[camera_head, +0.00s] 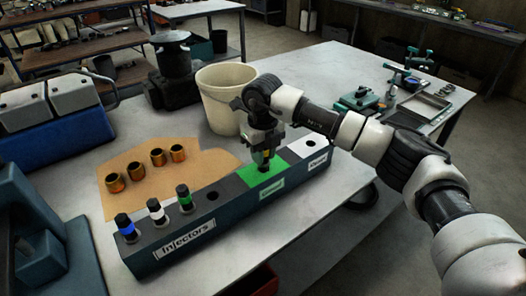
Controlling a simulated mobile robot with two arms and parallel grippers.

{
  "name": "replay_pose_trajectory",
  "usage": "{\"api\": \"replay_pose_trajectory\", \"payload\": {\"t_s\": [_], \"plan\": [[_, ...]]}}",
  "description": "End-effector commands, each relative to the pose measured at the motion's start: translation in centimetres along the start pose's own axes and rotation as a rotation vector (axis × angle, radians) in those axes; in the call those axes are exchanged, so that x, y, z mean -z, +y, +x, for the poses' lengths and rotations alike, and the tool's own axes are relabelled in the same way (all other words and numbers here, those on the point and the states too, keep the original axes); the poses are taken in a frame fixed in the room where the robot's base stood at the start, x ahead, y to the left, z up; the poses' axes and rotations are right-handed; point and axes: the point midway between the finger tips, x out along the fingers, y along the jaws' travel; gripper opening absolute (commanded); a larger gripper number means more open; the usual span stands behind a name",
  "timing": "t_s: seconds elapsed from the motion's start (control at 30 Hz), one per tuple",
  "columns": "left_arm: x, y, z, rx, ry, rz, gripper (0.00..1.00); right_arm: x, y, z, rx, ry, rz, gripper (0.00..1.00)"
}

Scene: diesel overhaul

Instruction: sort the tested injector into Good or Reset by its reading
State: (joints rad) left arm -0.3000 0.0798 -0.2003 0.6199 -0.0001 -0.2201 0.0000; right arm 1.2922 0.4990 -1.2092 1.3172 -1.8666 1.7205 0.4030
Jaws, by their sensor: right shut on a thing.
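A long dark rack (207,228) labelled "Injectors" lies along the table's front. Three injectors stand upright in its left part: one with a blue band (127,229), one with a white band (157,212) and one with a green band (185,199). An empty hole (211,195) is to their right. Further right are a green section (279,173) and a white section (312,152), each with a small label too small to read. My right gripper (263,158) points down over the green section, shut on an injector mostly hidden by the fingers; whether it is seated cannot be told. My left gripper is out of view.
Several brass sleeves (138,171) stand on a tan sheet (205,165) behind the rack. A cream bucket (221,83) stands behind my right gripper. A blue case (62,122) and a dark teal machine (30,240) are at left. Tools lie on the table's right end.

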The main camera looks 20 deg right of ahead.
Motion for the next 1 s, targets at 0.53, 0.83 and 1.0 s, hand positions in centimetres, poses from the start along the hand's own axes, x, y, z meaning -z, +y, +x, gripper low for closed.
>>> {"api": "replay_pose_trajectory", "payload": {"t_s": [0.53, 0.83, 1.0], "plan": [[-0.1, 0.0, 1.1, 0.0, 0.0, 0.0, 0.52, 0.0, 0.0, 1.6, 0.0, -0.001, 0.0, 0.0], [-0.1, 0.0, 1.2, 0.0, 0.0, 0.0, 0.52, 0.0, 0.0, 1.6, 0.0, -0.002, 0.0, 0.0], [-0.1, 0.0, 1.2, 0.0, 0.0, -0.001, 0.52, 0.0, 0.0, 1.5, 0.0, -0.001, 0.001, 0.0]]}}
